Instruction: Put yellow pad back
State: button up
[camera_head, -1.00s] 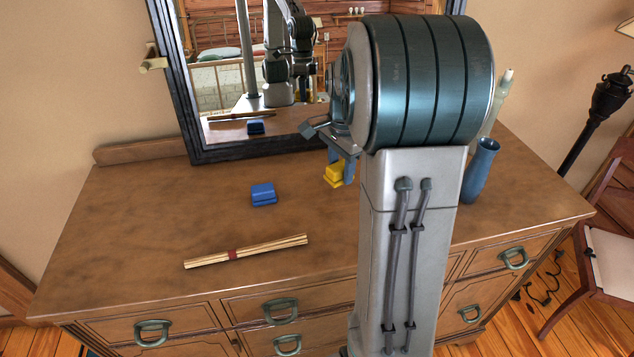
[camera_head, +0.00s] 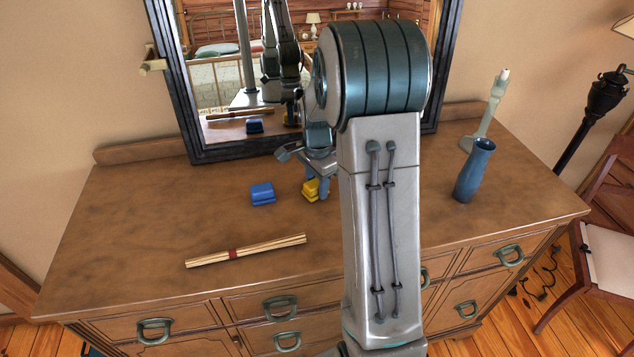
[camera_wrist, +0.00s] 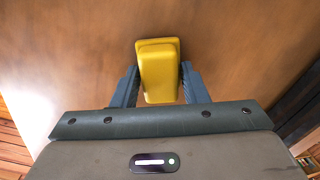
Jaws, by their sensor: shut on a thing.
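The yellow pad (camera_head: 311,190) is at my gripper (camera_head: 316,184), just right of the blue pad on the dresser top. In the wrist view the yellow pad (camera_wrist: 159,72) sits between the two fingers of my gripper (camera_wrist: 160,84), which are shut on its sides. It is at or very near the dresser top; I cannot tell whether it touches. Part of the pad is hidden by a finger in the head view. The blue pad (camera_head: 262,194) lies on the dresser top (camera_head: 140,225) a short gap to the left.
A bundle of sticks with a red band (camera_head: 246,251) lies near the front. A mirror (camera_head: 236,85) stands behind the pads. A blue vase (camera_head: 474,171) and a pale green candlestick (camera_head: 488,112) stand at the right. The left part of the dresser top is clear.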

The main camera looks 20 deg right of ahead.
aim_at(317, 181)
jog(key=shift+f, duration=0.2)
jog(key=o, duration=1)
jog(key=shift+o, duration=0.2)
jog(key=shift+r, duration=0.1)
jog(key=shift+r, duration=0.1)
notch_tip(317, 181, up, 11)
jog(key=s+a+n+t, duration=0.1)
jog(key=s+a+n, duration=0.4)
jog(key=s+n, duration=0.3)
jog(key=s+a+n+t, duration=0.2)
jog(key=s+a+n, duration=0.4)
jog(key=s, duration=0.8)
jog(key=shift+s+r+n+b, duration=0.15)
jog(key=shift+r+n+b, duration=0.15)
jog(key=shift+n, duration=0.7)
